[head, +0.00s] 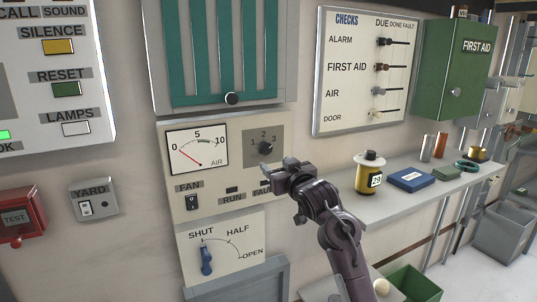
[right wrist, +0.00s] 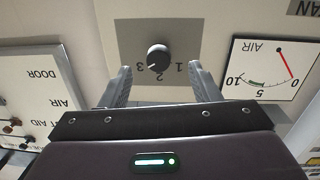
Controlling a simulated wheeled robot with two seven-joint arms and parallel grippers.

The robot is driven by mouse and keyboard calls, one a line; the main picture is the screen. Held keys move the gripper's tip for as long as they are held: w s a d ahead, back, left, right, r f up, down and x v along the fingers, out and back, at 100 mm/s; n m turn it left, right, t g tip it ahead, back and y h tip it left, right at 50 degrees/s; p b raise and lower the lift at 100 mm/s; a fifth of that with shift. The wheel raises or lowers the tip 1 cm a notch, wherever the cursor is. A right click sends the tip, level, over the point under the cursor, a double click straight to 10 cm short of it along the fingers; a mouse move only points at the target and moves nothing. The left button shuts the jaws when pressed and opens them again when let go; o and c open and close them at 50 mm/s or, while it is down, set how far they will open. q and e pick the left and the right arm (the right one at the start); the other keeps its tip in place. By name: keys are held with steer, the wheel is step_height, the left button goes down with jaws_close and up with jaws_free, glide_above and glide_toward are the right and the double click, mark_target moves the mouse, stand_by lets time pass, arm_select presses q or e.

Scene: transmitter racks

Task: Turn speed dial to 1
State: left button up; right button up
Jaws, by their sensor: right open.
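The speed dial (head: 265,148) is a small dark round knob on a grey square plate marked 1, 2 and 3, right of the air gauge. My right gripper (head: 266,177) is open and empty, just below the dial in the head view. In the right wrist view its two fingers (right wrist: 162,84) stand apart either side of the dial's line, short of it and not touching. My left gripper is not in view.
The air gauge (head: 198,149) reads near 0. Below are a fan switch (head: 192,202) and a blue shut-half-open lever (head: 206,260). A checks board (head: 352,70) hangs above.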

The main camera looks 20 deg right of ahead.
mark_target(267, 149)
steer(key=w, duration=0.2)
steer(key=w+r+p, duration=0.1)
steer(key=w, duration=0.2)
steer(key=w+p, duration=0.1)
steer(key=w, duration=0.1)
steer(key=shift+w+d+r, duration=0.2)
steer(key=shift+w+r, duration=0.05)
steer(key=shift+r, duration=0.15)
steer(key=shift+c, duration=0.4)
steer(key=c, duration=0.9)
